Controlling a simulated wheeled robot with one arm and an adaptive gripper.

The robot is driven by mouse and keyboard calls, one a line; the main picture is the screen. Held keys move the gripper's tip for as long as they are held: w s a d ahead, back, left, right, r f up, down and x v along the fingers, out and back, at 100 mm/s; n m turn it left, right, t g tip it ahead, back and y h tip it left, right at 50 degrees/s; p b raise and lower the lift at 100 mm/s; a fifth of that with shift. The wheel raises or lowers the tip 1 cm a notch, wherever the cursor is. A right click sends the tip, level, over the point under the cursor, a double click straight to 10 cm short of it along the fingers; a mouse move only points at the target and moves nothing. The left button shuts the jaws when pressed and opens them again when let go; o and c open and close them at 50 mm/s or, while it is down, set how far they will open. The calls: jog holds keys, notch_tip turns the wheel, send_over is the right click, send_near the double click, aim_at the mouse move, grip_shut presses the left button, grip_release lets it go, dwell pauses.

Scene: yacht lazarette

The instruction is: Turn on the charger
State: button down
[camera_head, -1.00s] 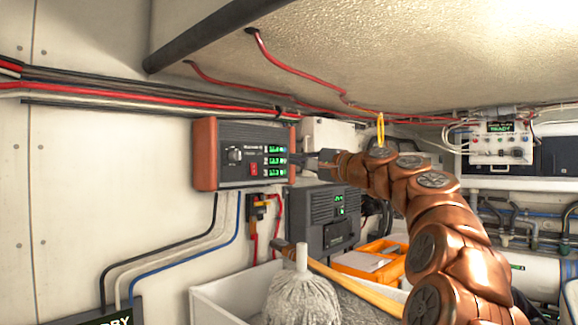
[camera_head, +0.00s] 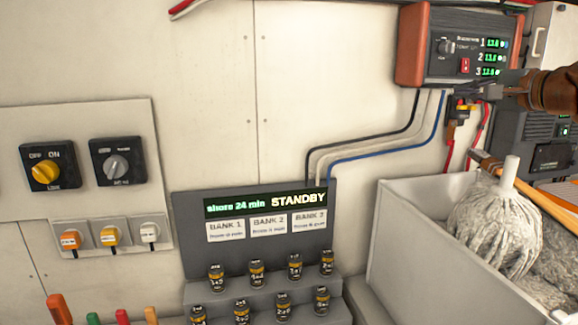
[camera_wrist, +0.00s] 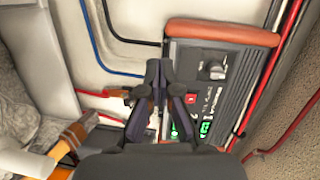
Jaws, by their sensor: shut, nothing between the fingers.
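The charger appears to be the grey box with orange-brown end caps (camera_head: 460,22) on the wall at upper right. My gripper (camera_head: 478,88) is shut and empty at the box's lower right edge, near the switch. In the wrist view, the fingertips (camera_wrist: 160,68) are close together beside the box (camera_wrist: 222,90), with the red switch (camera_wrist: 190,98) just right of them. I cannot tell whether they touch the box or which way the switch is set.
A grey panel reading STANDBY (camera_head: 255,240) has several small cylinders on steps below. Two rotary switches, yellow (camera_head: 46,172) and grey (camera_head: 117,166), sit at left. A white bin (camera_head: 405,225) with a mop (camera_head: 495,228) stands below the box. Cables (camera_head: 375,150) run along the wall.

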jog(key=s+a+f+n+g+y, duration=0.1)
jog(key=s+a+f+n+g, duration=0.15)
jog(key=a+f, duration=0.5)
jog(key=s+a+f+n+g, duration=0.1)
jog(key=a+f+n+g, duration=0.15)
jog(key=a+f, duration=0.55)
jog(key=s+a+f+n+g, duration=0.2)
jog(key=s+a+f+g, duration=0.3)
jog(key=s+a+f, duration=0.4)
jog(key=s+d+f+n+g+h, duration=0.2)
jog(key=s+f+n+g+h, duration=0.1)
jog(key=s+f, duration=0.7)
jog(key=s+d+f+n+g+h, duration=0.2)
jog(key=s+f+n+g+h, duration=0.1)
jog(key=s+f, duration=0.8)
jog(key=s+g, duration=0.1)
jog(key=s, duration=0.4)
jog(key=shift+s+g+h, duration=0.25)
jog(key=shift+g+h, duration=0.05)
jog(key=shift+h, duration=0.1)
jog(key=shift+d+f, duration=0.1)
